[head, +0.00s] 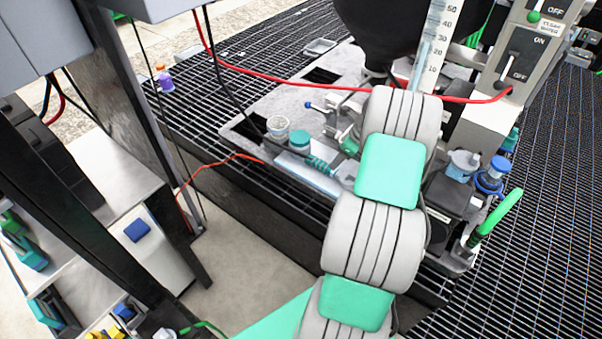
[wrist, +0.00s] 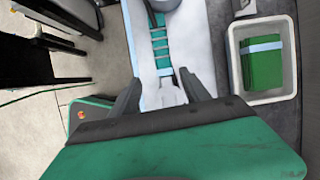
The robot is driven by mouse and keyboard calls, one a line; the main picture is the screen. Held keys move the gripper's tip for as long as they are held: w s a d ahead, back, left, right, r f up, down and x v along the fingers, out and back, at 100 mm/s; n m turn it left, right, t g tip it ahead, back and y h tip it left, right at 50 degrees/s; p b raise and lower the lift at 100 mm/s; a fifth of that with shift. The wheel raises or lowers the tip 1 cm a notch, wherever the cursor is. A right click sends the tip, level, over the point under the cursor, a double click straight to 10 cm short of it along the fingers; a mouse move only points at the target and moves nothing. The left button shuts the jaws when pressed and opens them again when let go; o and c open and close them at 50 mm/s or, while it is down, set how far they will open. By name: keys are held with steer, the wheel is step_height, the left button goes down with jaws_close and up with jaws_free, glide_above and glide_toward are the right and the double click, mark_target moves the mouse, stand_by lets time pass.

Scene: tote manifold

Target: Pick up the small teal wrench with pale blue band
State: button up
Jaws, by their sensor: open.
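A teal tool with ribbed bands, which looks like the wrench, lies on a white and pale blue surface in the wrist view (wrist: 160,47). A paler band shows near its lower part, and a pale grey end points toward my gripper. It seems to show in the head view (head: 321,165) too, left of my arm. My gripper (wrist: 160,77) is open, with one dark finger on each side of the tool's grey end. Nothing is held. I cannot tell the height gap. In the head view my arm hides the gripper.
A white bin (wrist: 237,50) holding a green block with a pale blue band stands right of the fingers. In the head view, a teal-topped jar (head: 299,140) stands close to the tool. A red cable (head: 290,84) crosses above the bench.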

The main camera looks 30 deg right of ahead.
mark_target(330, 170)
steer(key=shift+m, duration=0.3)
steer(key=x, duration=0.8)
steer(key=shift+w+d+f, duration=0.2)
steer(key=shift+d, duration=0.2)
steer(key=shift+c, duration=0.3)
jaws_close()
steer(key=shift+r, duration=0.1)
